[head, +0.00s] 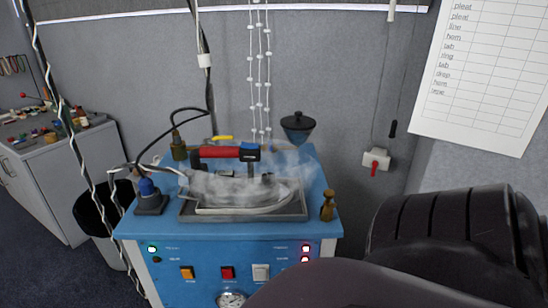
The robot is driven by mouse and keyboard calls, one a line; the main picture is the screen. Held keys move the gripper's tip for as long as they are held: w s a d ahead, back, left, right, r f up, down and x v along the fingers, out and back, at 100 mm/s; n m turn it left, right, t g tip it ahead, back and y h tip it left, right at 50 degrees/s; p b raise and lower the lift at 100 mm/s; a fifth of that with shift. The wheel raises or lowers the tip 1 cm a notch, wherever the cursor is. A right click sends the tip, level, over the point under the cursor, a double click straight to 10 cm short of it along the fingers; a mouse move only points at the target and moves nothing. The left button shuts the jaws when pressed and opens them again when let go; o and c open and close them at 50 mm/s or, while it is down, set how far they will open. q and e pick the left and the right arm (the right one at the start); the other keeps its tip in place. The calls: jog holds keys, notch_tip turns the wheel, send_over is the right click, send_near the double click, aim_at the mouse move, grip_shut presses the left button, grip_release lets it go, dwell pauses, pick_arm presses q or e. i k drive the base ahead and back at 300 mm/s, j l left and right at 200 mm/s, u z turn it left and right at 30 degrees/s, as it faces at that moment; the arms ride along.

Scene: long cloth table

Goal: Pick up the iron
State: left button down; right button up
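The iron (219,152) sits on a grey tray on top of a blue steam unit (200,250) in the middle of the head view. Its handle is red with a blue and dark end, and its metal body lies below, partly veiled by white steam. A dark hose or cable runs from its left side. Large dark rounded parts at the lower right look like my own arm. They cover part of the unit's front right. Neither of my grippers shows, and nothing is seen touching the iron.
The tray (294,213) has a raised rim. A blue-capped bottle (149,192) stands left of it and a small brass-coloured piece (327,206) right of it. Twisted cables hang at left and above. A black bin (92,215) and a cluttered grey cabinet (50,180) stand at left.

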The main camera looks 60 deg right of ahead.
aim_at(249, 156)
jog(key=k+l+z, duration=0.1)
jog(key=z, duration=1.25)
jog(key=i+j+z, duration=0.1)
jog(key=z, duration=0.2)
